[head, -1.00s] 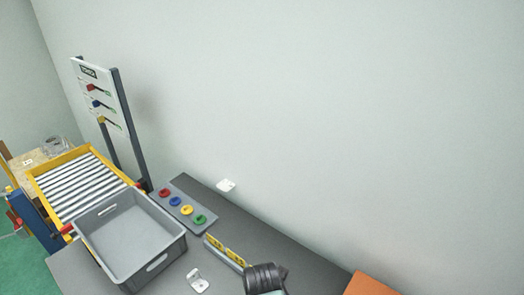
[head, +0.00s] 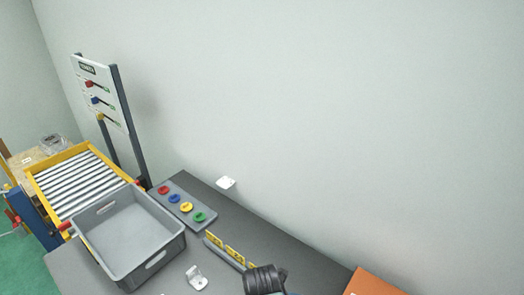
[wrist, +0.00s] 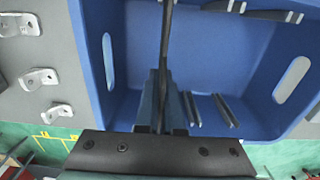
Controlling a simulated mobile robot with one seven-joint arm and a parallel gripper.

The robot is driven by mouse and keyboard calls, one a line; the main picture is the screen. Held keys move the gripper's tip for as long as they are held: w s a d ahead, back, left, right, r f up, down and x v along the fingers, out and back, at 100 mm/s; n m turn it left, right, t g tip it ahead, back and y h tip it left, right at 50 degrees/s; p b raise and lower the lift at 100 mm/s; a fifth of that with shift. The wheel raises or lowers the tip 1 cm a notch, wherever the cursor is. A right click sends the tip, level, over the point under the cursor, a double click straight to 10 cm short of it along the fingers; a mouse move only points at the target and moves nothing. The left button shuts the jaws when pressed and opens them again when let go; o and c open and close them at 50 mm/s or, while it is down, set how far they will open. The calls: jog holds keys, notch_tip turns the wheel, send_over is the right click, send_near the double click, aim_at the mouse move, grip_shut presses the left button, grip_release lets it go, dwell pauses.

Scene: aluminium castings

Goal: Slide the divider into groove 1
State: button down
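In the wrist view my gripper (wrist: 163,105) is shut on the divider (wrist: 167,40), a thin dark plate seen almost edge-on. The divider is over the inside of a blue crate (wrist: 96,60), left of the visible ribs. Pairs of grey ribs (wrist: 228,110) stand on the crate's near wall, with matching ribs (wrist: 265,13) on the far wall. No groove numbers are readable, and the divider's lower edge is hidden, so I cannot tell whether it touches a groove. The head view shows neither the gripper tips nor the blue crate.
Several metal brackets (wrist: 38,78) lie left of the blue crate. In the head view a grey bin (head: 125,240) stands on the dark table beside a roller conveyor (head: 80,182). A strip with coloured buttons (head: 183,204) lies behind the bin. The wall rises behind the table.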

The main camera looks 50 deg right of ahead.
jog(key=shift+f+b, duration=1.2)
jog(key=shift+f, duration=0.6)
jog(key=c, duration=1)
grip_release()
jog(key=shift+o, duration=0.2)
jog(key=shift+r, duration=0.1)
notch_tip(320, 180, up, 12)
jog(key=shift+f, duration=0.1)
jog(key=shift+r+p, duration=0.35)
jog(key=shift+r, duration=0.25)
